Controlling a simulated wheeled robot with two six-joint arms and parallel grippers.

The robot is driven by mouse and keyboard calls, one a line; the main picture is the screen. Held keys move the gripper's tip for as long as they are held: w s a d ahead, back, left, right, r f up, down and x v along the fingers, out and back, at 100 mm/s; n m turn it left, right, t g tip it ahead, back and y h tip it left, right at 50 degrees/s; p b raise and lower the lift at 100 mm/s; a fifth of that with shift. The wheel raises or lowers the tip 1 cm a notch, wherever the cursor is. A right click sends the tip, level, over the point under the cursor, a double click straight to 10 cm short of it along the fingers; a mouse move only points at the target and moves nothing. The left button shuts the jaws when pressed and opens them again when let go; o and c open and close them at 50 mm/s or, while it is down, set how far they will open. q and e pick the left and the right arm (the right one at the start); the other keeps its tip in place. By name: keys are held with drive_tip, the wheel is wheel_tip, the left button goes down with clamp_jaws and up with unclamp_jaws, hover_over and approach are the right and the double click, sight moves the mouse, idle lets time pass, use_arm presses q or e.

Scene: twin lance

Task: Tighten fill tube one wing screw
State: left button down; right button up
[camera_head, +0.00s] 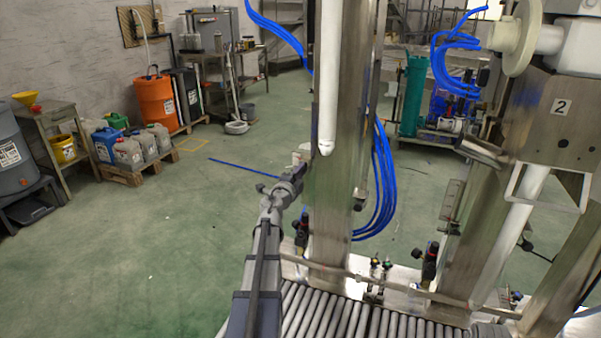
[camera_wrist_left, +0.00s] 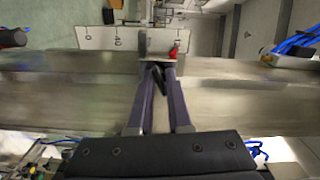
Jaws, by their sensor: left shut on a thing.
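My left arm reaches up to the left steel column (camera_head: 345,210) in the head view, with the left gripper (camera_head: 300,170) at its left side. In the left wrist view the two long fingers of the left gripper (camera_wrist_left: 158,70) are closed around a small black wing screw (camera_wrist_left: 157,77) at their tips. The screw's exact angle is hard to tell, and the fingers hide part of it. A white fill tube (camera_head: 326,85) hangs upright along the left column, just above the gripper. My right gripper is not seen.
A white scale plate (camera_wrist_left: 105,38) and a small red part (camera_wrist_left: 173,50) lie just beyond the fingertips. Blue hoses (camera_head: 380,190) hang right of the column. A roller conveyor (camera_head: 330,315) runs below. Open green floor (camera_head: 170,240) lies to the left.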

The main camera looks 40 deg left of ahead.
use_arm(q)
drive_tip(key=shift+w+a, duration=0.1)
drive_tip(key=shift+a, duration=0.05)
drive_tip(key=m, duration=0.4)
drive_tip(key=shift+a, duration=0.1)
drive_tip(key=c, duration=1)
unclamp_jaws()
drive_tip(key=shift+r, duration=0.15)
drive_tip(key=shift+o, duration=0.2)
drive_tip(key=shift+s+d, duration=0.2)
drive_tip(key=v, duration=0.5)
drive_tip(key=shift+s+d, duration=0.15)
drive_tip(key=shift+s, duration=0.15)
